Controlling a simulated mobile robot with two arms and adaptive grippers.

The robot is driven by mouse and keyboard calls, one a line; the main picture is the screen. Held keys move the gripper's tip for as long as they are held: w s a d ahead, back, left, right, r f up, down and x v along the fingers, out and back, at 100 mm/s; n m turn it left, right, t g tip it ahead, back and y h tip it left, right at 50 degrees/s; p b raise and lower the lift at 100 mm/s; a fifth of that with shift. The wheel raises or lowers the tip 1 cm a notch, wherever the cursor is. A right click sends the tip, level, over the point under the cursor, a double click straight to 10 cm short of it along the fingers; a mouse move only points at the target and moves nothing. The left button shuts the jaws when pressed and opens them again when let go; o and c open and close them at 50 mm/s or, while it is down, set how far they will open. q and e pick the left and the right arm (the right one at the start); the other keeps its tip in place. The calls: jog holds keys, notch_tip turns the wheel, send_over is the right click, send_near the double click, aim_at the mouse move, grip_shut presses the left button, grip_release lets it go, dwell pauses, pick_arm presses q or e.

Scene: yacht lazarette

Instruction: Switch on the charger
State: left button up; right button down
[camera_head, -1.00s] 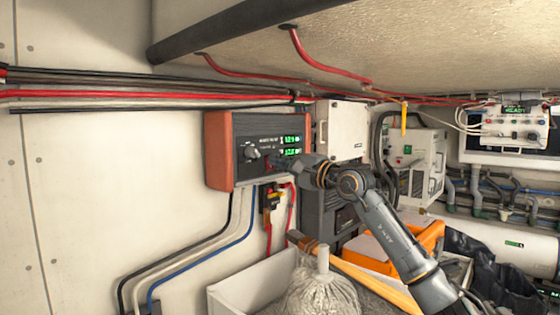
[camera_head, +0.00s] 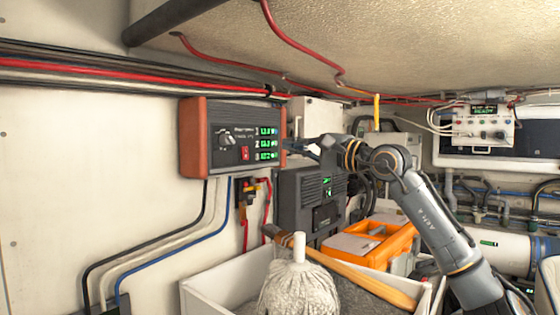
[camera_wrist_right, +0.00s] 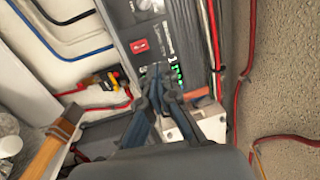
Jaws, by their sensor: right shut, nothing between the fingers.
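The charger appears to be the wall box with orange-red ends and a dark face (camera_head: 212,137). It has a round knob (camera_head: 226,138), a red rocker switch (camera_head: 245,153) and lit green readouts (camera_head: 267,143). The switch also shows in the right wrist view (camera_wrist_right: 139,46), beyond the fingertips; its position is too small to read. My right gripper (camera_head: 292,146) is at the right end of the box, its fingers pointing left. In the wrist view my right gripper (camera_wrist_right: 158,77) is shut and empty, its tips near the green readouts. My left gripper is out of view.
A dark grey unit (camera_head: 298,200) with green lights stands below right. Under the charger are cables and a small yellow-and-black fitting (camera_head: 246,192). A white bin (camera_head: 215,290), a mop (camera_head: 299,285), a wooden handle (camera_head: 350,273) and an orange crate (camera_head: 385,238) fill the floor.

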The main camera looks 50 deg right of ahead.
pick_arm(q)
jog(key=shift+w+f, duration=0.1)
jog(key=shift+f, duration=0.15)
pick_arm(e)
jog(key=shift+s+r, duration=0.25)
jog(key=shift+s, duration=0.6)
jog(key=shift+w, duration=0.15)
